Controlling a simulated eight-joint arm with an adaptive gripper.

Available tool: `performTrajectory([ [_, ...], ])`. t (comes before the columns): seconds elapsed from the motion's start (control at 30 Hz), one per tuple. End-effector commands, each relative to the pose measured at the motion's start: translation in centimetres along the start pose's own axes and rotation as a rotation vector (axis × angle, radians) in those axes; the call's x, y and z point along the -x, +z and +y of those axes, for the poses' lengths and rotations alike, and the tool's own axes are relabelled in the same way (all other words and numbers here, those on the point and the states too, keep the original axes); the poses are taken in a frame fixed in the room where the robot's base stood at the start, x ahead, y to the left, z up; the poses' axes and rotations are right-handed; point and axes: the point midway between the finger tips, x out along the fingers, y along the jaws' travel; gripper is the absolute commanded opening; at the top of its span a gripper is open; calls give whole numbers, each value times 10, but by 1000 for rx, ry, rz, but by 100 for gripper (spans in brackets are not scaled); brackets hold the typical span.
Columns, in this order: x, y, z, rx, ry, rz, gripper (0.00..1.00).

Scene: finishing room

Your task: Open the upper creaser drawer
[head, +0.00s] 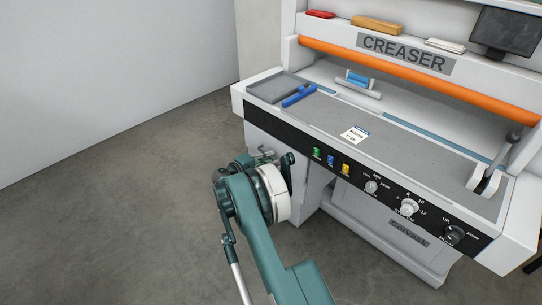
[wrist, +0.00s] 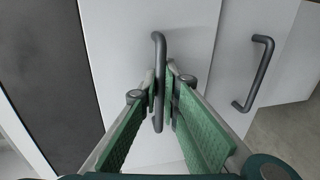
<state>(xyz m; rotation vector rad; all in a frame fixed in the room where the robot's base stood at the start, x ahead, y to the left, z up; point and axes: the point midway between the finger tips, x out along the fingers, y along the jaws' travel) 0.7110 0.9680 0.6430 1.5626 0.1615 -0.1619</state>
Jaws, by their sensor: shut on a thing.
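The upper drawer's pale front (wrist: 125,35) lies beside a dark strip in the wrist view. Its dark bar handle (wrist: 158,48) stands between the fingers of my gripper (wrist: 161,88). The green-padded fingers are shut on this handle, one on each side. In the head view my gripper (head: 264,157) is at the left part of the creaser (head: 262,118), below its black control panel. My arm hides most of the drawer fronts there. I cannot tell whether the upper drawer stands out from the cabinet.
A second bar handle (wrist: 252,75) is on the neighbouring pale front, free of my fingers. The control panel (head: 385,190) with buttons and knobs juts out above my gripper. A lever (head: 492,170) stands at the right. Grey floor (head: 120,190) to the left is clear.

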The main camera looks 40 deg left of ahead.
Motion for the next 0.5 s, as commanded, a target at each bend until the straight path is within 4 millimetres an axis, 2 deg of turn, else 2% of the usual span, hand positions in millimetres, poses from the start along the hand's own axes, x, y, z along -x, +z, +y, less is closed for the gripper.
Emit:
performTrajectory([
  [0.27, 54, -1, -11, 1, 0, 2, 0],
  [0.5, 117, -1, -24, 0, 0, 3, 0],
])
